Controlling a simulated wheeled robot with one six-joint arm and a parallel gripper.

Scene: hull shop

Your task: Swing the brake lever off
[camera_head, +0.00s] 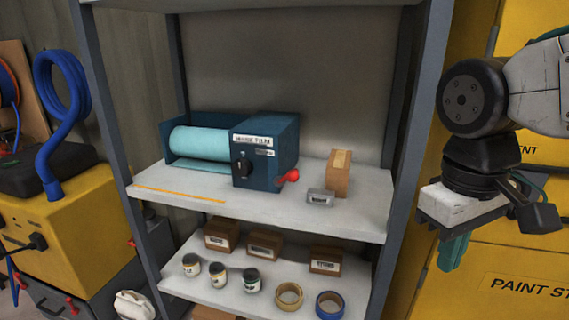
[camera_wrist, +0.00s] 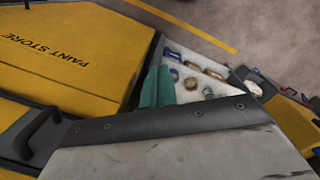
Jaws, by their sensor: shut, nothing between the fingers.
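A dark blue dispenser (camera_head: 265,150) with a light teal roll (camera_head: 200,142) stands on the upper shelf in the head view. A lever with a red grip (camera_head: 288,177) sticks out at the lower right of its housing and looks like the brake lever. A black knob (camera_head: 243,166) is on the housing's front face. My gripper (camera_head: 452,253) is shut and empty, with teal fingers pointing down, well to the right of the dispenser and in front of the yellow cabinet. The fingers (camera_wrist: 157,88) also show in the wrist view. The dispenser cannot be made out in the wrist view.
A cardboard box (camera_head: 338,174) and a small grey labelled block (camera_head: 320,198) stand right of the lever. The grey shelf post (camera_head: 412,150) stands between my gripper and the dispenser. The yellow paint cabinet (camera_head: 510,262) is behind my gripper. Jars, tape rolls and boxes fill the lower shelf (camera_head: 225,298).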

